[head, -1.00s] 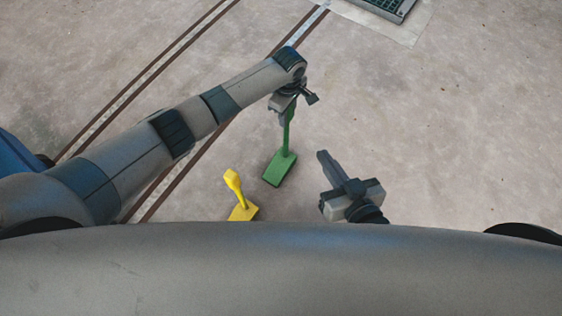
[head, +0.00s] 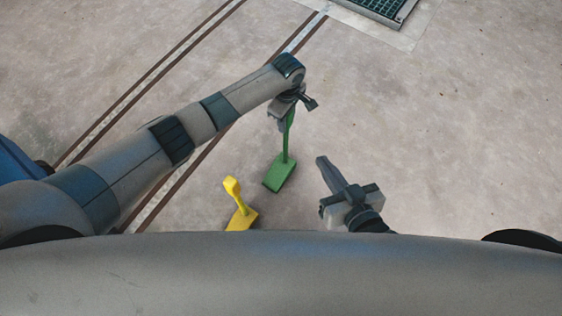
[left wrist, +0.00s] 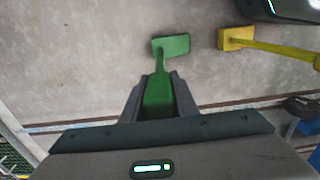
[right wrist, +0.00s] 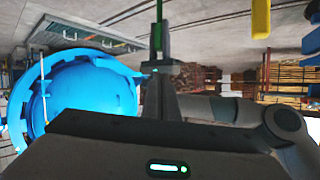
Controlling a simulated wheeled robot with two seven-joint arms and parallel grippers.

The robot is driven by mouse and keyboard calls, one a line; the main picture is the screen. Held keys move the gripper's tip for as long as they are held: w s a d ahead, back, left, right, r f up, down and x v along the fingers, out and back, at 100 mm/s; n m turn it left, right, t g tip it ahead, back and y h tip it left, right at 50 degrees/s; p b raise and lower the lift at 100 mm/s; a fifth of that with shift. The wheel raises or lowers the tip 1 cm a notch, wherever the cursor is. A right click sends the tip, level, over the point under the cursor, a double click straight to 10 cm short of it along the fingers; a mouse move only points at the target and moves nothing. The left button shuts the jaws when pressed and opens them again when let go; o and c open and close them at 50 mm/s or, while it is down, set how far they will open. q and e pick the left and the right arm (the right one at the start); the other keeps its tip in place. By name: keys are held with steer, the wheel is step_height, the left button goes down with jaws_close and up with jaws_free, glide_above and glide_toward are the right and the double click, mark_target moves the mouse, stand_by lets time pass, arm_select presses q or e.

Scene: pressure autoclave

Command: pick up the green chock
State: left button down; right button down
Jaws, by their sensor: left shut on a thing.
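The green chock (head: 280,173) has a flat block at the bottom and a long handle. In the left wrist view my left gripper (left wrist: 158,100) is shut on the upper end of the handle, and the green block (left wrist: 171,46) shows beyond the fingertips. I cannot tell whether the block touches the floor. My right gripper (head: 322,160) is to the right of the chock, apart from it. Its fingers (right wrist: 160,72) look closed together with nothing between them.
A yellow chock (head: 240,218) stands on the floor left of the green one, close to my body. A floor grating (head: 385,8) is at the far right. A blue round vessel (right wrist: 85,95) shows in the right wrist view. The floor to the right is clear.

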arm_select(q)
steer(key=shift+r, duration=0.25)
